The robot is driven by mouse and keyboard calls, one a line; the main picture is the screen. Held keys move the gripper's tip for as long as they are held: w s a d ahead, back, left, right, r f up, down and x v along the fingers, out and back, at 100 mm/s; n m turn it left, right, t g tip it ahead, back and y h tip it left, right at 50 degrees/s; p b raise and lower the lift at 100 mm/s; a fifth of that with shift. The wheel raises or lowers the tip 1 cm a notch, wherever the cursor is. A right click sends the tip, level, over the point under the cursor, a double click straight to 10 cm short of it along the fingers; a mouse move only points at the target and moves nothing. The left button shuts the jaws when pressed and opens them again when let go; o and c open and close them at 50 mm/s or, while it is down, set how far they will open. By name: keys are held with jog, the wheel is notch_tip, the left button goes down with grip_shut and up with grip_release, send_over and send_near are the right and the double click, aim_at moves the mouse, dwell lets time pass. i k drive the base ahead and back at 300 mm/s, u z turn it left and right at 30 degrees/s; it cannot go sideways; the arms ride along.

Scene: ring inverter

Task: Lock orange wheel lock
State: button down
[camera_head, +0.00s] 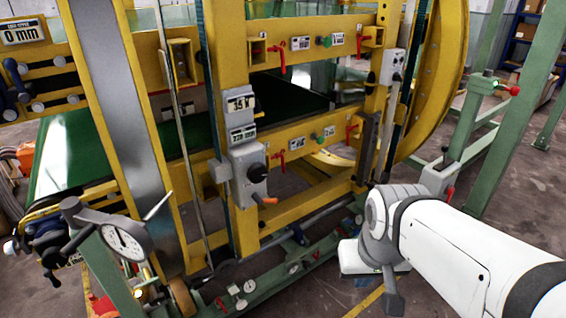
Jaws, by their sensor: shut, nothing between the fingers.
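A small orange-tipped handle (268,200) sticks out below a black knob (257,173) on a grey control box, mounted on the yellow upright in the middle of the view. I cannot tell for sure whether this is the orange wheel lock. A red-orange lever (511,90) also shows on a green post at the right, and a smaller red one (448,196) sits low beside my arm. My gripper (392,296) hangs at the lower right, shut and empty, below and right of the control box and apart from it. My wrist hides part of the floor-level frame behind it.
Yellow crossbars carry several red levers, such as one at the top (279,57). A big yellow ring (437,75) stands at the right. A dial gauge (122,242) and green rails (270,275) fill the lower left. Open floor shows at the far right.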

aim_at(259, 200)
jog(key=u, duration=0.1)
jog(key=i, duration=0.95)
jog(key=z, duration=0.05)
